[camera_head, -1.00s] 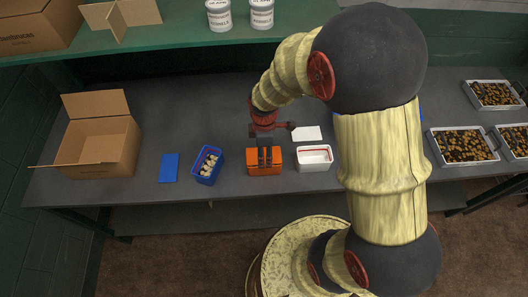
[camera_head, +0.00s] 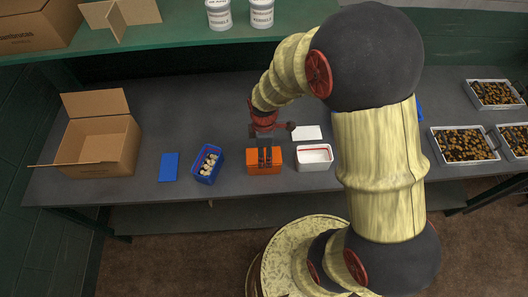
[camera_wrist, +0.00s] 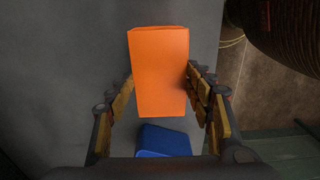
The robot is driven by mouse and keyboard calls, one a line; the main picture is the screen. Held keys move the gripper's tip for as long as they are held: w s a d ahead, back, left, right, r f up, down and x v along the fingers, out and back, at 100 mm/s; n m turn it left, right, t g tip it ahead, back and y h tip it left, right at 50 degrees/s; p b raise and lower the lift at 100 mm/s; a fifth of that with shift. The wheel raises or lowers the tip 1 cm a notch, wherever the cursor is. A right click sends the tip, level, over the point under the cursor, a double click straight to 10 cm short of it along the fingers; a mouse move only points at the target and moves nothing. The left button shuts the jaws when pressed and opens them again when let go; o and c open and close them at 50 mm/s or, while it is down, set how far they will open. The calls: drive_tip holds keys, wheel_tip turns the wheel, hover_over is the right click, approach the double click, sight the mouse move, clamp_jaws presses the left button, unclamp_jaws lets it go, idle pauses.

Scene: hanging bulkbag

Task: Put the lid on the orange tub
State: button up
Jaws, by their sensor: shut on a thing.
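The orange tub (camera_head: 264,168) stands on the dark bench between the blue tub and the white tub. My gripper (camera_head: 264,153) is right above it, fingers pointing down at its top. In the wrist view, a plain orange surface, taken as the lid (camera_wrist: 160,70), lies between the two fingers of my gripper (camera_wrist: 160,82). The gripper is shut on it. No opening of the tub shows there. The lid is at the tub's top, but I cannot tell if it rests fully on the rim. The fingers hide part of the tub in the head view.
A blue tub (camera_head: 207,164) with pale round items and a flat blue lid (camera_head: 169,167) are left. An open white tub (camera_head: 314,157) and a white lid (camera_head: 307,133) are right. An open carton (camera_head: 98,147) stands far left. Metal trays (camera_head: 461,145) stand far right.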

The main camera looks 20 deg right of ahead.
drive_tip(key=shift+f, duration=0.1)
drive_tip(key=o, duration=1)
drive_tip(key=o, duration=0.3)
drive_tip(key=shift+o, duration=1)
drive_tip(key=shift+r+p, duration=2.7)
drive_tip(key=shift+r, duration=0.85)
